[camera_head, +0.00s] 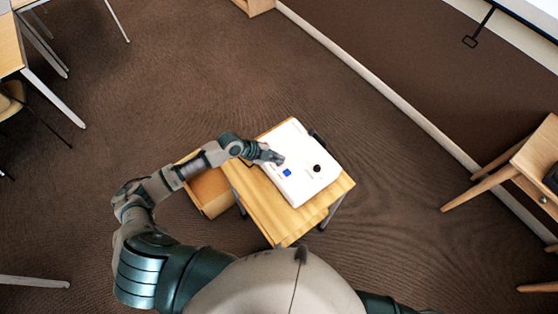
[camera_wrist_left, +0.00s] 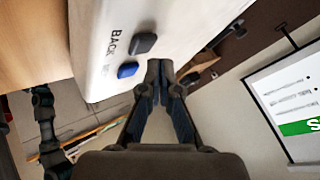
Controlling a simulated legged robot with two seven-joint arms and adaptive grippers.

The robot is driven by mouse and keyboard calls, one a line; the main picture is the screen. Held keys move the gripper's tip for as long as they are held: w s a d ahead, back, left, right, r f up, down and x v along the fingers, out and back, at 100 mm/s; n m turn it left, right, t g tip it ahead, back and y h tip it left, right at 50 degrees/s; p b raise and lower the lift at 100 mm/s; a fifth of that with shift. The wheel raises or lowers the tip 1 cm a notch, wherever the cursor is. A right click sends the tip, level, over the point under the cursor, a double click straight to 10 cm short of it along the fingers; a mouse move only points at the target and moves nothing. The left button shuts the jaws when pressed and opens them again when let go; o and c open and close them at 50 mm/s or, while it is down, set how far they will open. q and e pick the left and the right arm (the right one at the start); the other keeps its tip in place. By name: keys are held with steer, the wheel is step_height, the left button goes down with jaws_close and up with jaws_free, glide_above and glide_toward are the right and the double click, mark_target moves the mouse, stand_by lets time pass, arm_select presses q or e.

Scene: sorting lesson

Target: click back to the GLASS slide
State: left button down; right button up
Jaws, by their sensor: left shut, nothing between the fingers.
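A white projector-like box (camera_head: 308,168) lies on a small wooden table. Its blue button (camera_head: 287,172) shows in the head view, and the blue button (camera_wrist_left: 128,69) and a dark grey button (camera_wrist_left: 143,43) show in the left wrist view. The word BACK is printed beside the dark grey button; a second label, beside the blue one, is partly unreadable. My left gripper (camera_head: 276,158) is shut and empty, close to the buttons; its fingertips (camera_wrist_left: 158,72) appear beside them, and contact cannot be told. The projection screen (camera_wrist_left: 290,100) shows a cut-off green band with an "S". My right gripper is out of view.
The small wooden table (camera_head: 258,192) has bare wood on its near side. A round black part (camera_head: 318,168) sits on the box's top. A wooden desk (camera_head: 540,160) stands at the right, and other tables (camera_head: 10,45) at the upper left. Brown carpet is open between them.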

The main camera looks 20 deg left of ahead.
arm_select(q)
steer(key=shift+a+r, duration=0.1)
steer(key=shift+r, duration=0.15)
step_height(320, 180, up, 5)
steer(key=p, duration=0.3)
steer(key=shift+p, duration=0.35)
steer(key=shift+f, duration=0.2)
stand_by(0.4)
